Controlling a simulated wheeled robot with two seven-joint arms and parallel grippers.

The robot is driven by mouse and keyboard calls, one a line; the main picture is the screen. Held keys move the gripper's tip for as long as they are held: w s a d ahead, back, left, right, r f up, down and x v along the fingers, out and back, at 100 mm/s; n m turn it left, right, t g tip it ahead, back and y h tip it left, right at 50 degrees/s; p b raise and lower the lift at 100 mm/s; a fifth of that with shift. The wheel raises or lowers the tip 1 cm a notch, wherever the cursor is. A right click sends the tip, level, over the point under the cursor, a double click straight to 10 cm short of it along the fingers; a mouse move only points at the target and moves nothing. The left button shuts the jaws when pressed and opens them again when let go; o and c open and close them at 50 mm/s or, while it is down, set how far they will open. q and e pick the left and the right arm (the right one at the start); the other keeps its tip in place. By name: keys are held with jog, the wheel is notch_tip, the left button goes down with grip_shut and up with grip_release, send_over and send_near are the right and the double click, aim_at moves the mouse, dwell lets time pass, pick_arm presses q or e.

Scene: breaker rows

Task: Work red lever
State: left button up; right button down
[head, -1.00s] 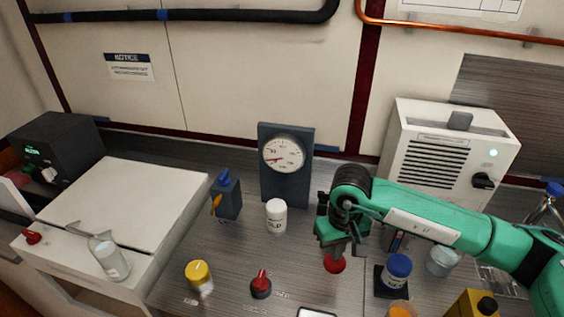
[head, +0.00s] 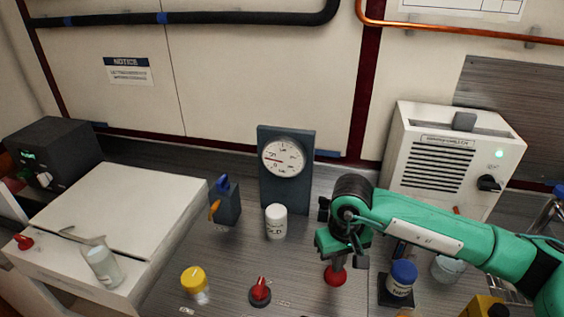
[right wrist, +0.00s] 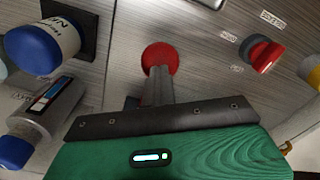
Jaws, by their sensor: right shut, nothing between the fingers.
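A red lever-like knob (head: 260,288) on a dark round base stands on the bench at the front middle; it also shows at the upper right of the right wrist view (right wrist: 262,54). A round red button-like cap (head: 335,276) is to its right, also in the right wrist view (right wrist: 160,57). My right gripper (head: 338,262) is shut and empty, pointing down over the red cap; its fingertips (right wrist: 157,76) overlap the cap's edge, and I cannot tell whether they touch. Another small red knob (head: 24,242) is at the far left. My left gripper is out of view.
A yellow-capped jar (head: 194,280), a white jar (head: 276,221) and a blue-handled valve box (head: 225,203) stand left of my right arm. A gauge (head: 284,157) stands behind. A blue-capped jar (head: 402,278) is close right of the gripper.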

notch_tip(320, 180, up, 8)
jog(key=p, duration=0.1)
jog(key=shift+f+p, duration=0.2)
jog(key=shift+p, duration=0.15)
dwell(0.9)
